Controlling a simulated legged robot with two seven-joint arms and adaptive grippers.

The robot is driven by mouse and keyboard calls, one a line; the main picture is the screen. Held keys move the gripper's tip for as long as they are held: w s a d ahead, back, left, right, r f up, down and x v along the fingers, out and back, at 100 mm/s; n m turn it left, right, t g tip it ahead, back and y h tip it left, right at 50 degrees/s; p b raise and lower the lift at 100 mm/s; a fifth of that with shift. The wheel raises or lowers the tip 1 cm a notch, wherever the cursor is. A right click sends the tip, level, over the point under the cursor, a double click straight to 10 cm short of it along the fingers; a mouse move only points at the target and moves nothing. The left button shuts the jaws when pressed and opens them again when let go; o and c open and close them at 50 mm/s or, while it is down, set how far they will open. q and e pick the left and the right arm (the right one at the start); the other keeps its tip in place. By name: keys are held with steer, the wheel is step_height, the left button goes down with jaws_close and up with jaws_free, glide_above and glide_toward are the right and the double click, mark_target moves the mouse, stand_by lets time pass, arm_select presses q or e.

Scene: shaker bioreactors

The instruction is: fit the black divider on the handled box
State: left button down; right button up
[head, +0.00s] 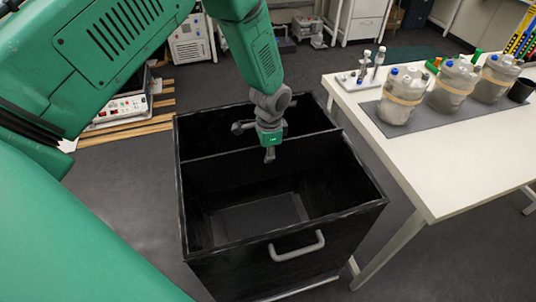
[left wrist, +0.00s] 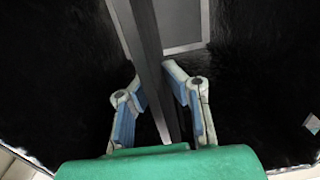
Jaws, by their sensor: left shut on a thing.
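The handled box (head: 350,232) is black, open at the top and stands on the floor in the middle of the head view. A grey handle (head: 297,246) is on its near side. The black divider (head: 215,154) spans the box from left wall to right wall, near rim height. Whether its ends sit fully in place I cannot tell. My left gripper (head: 266,150) reaches down over the divider's middle and is shut on it. In the left wrist view the divider (left wrist: 147,45) runs between the two fingers (left wrist: 155,78). My right gripper is not in view.
A white table (head: 450,170) stands close to the box's right. It bears capped bioreactor vessels (head: 452,85) on a grey mat, a small rack (head: 362,78) and a black cup (head: 521,90). A white-and-red device (head: 122,108) is at the left.

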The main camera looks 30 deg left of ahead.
mark_target(266, 173)
arm_select(q)
steer(key=shift+a, duration=0.2)
stand_by(0.4)
steer(key=shift+f, duration=0.3)
steer(key=shift+f+b, duration=0.3)
steer(key=shift+f, duration=0.1)
steer(key=shift+f, duration=0.15)
steer(key=shift+f+b, duration=0.4)
steer(key=shift+f, duration=0.25)
steer(key=shift+f, duration=0.2)
stand_by(0.4)
steer(key=shift+f+b, duration=0.4)
steer(key=shift+f, duration=0.3)
steer(key=shift+f+b, duration=0.45)
steer(key=shift+f, duration=0.05)
